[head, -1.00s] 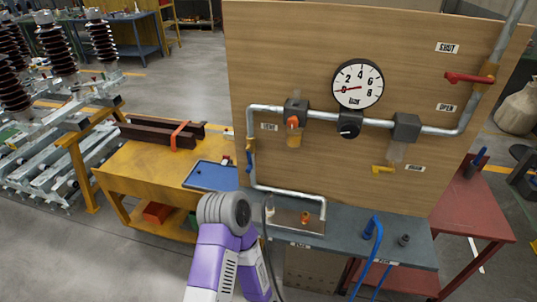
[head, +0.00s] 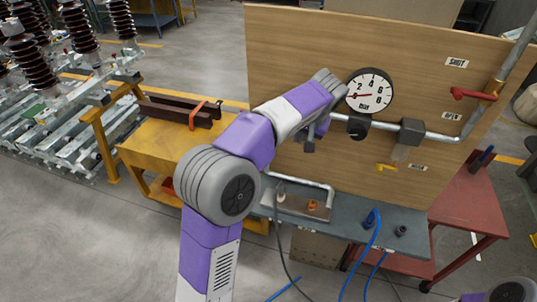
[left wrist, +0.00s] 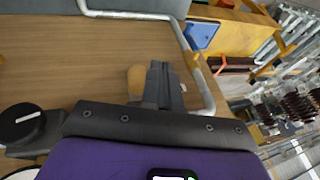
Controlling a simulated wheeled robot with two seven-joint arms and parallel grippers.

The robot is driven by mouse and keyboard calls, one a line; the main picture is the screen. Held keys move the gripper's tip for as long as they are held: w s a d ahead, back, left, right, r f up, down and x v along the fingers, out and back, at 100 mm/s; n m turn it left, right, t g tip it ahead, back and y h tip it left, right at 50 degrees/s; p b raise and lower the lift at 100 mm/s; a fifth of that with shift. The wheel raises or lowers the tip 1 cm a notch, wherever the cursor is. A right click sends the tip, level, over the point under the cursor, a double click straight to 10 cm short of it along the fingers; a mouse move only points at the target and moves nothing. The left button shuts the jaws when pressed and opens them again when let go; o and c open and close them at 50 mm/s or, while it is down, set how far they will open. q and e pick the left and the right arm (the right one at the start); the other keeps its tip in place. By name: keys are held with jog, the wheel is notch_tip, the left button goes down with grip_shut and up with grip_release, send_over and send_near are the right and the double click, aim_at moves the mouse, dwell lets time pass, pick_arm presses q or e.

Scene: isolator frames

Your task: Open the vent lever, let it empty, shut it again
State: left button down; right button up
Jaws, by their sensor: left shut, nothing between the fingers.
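A red lever (head: 472,94) sits on the pipe at the right of the wooden panel, beside SHUT and OPEN labels, its handle pointing left. A small yellow lever (head: 386,167) sits lower, under a dark block. I cannot tell which is the vent lever. The dial gauge (head: 370,92) has its red needle near the low end. My left gripper (head: 309,143) is in front of the panel, left of the gauge, apart from both levers. In the left wrist view its fingers (left wrist: 163,85) are together and empty, beside a tan rounded part (left wrist: 137,80). My right gripper is out of view.
My left arm hides the panel's left pipework. A dark knob (head: 357,128) sits under the gauge. Blue hoses (head: 372,235) hang off the grey bench (head: 345,218). A red table (head: 465,205) stands right, a yellow bench (head: 160,140) left. A blue tray (left wrist: 201,34) shows in the left wrist view.

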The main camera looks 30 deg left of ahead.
pick_arm(q)
notch_tip(320, 180, up, 4)
jog(key=s+a, duration=0.1)
jog(key=s+a+b+x, duration=0.1)
jog(key=x, duration=1)
jog(key=a+b+x, duration=0.1)
jog(key=a+x, duration=0.1)
jog(key=x, duration=1)
jog(key=shift+s+a+r+n+y+b, duration=0.2)
jog(key=shift+s+r+n+y+b, duration=0.1)
jog(key=shift+s+r+n, duration=0.15)
jog(key=shift+s+a+f+b, duration=0.15)
jog(key=shift+a+f+b, duration=0.15)
jog(key=shift+a+f, duration=0.15)
jog(key=shift+d+r, duration=0.1)
